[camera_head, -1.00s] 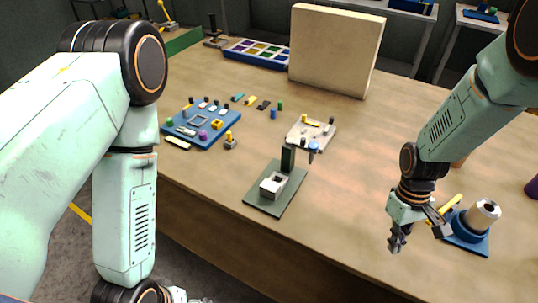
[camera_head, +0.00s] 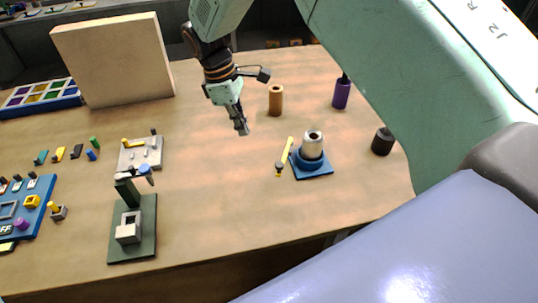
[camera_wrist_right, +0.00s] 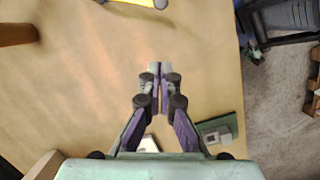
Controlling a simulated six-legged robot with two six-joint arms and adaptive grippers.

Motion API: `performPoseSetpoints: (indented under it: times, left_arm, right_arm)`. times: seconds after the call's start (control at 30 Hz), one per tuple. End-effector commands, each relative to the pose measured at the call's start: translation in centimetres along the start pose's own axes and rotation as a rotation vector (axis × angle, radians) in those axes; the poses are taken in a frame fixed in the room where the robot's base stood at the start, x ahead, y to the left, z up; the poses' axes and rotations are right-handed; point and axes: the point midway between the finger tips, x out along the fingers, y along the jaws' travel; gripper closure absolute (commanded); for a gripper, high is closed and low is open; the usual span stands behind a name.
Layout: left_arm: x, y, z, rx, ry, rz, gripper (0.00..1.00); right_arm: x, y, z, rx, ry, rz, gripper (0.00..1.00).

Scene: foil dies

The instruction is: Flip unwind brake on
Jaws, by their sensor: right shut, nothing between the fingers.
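The unwind stand is a blue base (camera_head: 316,173) with a silver roll (camera_head: 312,145) upright on it. The brake looks like the yellow lever (camera_head: 286,153) at its left side, tilted, with a dark end at its lower tip. My right gripper (camera_head: 242,130) is shut and empty, pointing down behind and left of the lever, clearly apart from it. In the right wrist view the shut fingertips (camera_wrist_right: 160,68) are over bare table. Part of the yellow lever (camera_wrist_right: 140,2) shows at the top edge there. My left gripper is out of view.
An orange-brown cylinder (camera_head: 276,100) stands right of the gripper; a purple one (camera_head: 341,94) and a dark one (camera_head: 383,141) stand further right. A green press (camera_head: 131,229) and a pale plate (camera_head: 141,153) lie left. Table between press and stand is clear.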

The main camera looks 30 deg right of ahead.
Motion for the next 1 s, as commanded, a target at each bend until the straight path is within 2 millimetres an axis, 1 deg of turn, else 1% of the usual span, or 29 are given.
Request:
performPoseSetpoints:
  times: [0.17,0.27,0.73,0.83,1.0]
  left_arm:
    - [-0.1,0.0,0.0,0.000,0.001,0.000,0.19]
    - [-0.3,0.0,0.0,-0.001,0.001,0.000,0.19]
    - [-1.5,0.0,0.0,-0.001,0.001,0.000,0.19]
    - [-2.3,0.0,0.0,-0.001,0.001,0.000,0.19]
    - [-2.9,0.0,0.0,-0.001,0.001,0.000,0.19]
  right_arm:
    - [0.6,0.0,0.0,0.001,-0.001,-0.002,1.00]
    - [1.8,0.0,0.1,0.002,-0.002,-0.003,1.00]
    - [10.4,0.2,0.2,0.006,-0.001,-0.004,1.00]
    - [10.5,0.3,1.9,0.008,0.000,-0.003,1.00]
    - [11.2,0.3,3.4,0.007,0.001,-0.002,1.00]
